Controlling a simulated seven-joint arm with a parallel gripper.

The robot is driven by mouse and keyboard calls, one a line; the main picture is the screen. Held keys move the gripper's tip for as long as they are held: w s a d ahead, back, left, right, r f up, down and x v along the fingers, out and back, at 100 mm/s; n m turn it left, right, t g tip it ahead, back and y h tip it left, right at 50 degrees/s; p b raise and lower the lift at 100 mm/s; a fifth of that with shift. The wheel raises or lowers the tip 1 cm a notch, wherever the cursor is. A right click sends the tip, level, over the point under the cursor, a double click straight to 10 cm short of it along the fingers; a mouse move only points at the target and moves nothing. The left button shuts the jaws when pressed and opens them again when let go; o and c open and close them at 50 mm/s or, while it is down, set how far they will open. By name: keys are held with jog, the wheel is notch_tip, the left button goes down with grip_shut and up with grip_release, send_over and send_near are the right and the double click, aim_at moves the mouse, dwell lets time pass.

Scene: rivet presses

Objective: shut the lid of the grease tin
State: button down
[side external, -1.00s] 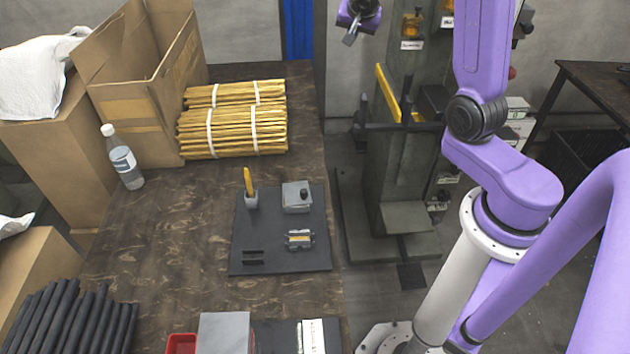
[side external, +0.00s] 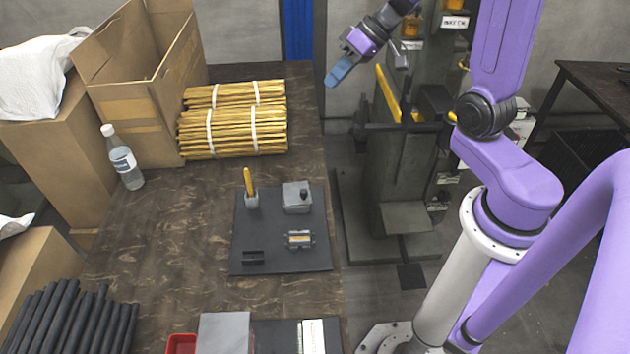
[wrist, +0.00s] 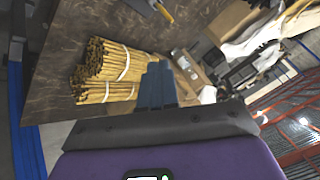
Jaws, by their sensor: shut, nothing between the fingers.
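No grease tin can be made out for certain. Either could be the tin, and I cannot tell how a lid stands. My gripper (side external: 336,74) is shut and empty, high up beyond the table's right edge, well away from the mat. Its blue-grey fingers also show together in the wrist view (wrist: 157,84).
A dark block (side external: 253,257) lies at the front left. Bundled yellow sticks (side external: 232,130), a bottle (side external: 123,160) and a cardboard box (side external: 140,85) stand behind. A grey press (side external: 400,180) stands right of the table.

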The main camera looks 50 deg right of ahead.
jog(key=s+f+g, duration=0.1)
jog(key=s+f, duration=0.1)
send_near(297, 190)
jog(key=shift+n, duration=0.3)
jog(key=shift+s+a+f, duration=0.15)
jog(key=shift+a+f, duration=0.2)
jog(key=shift+f, duration=0.3)
jog(key=shift+s+a+f, duration=0.15)
jog(key=shift+a+f, duration=0.25)
jog(key=shift+f, duration=0.3)
jog(key=shift+s+a+f, duration=0.15)
jog(key=shift+a+f, duration=0.2)
jog(key=shift+f, duration=0.3)
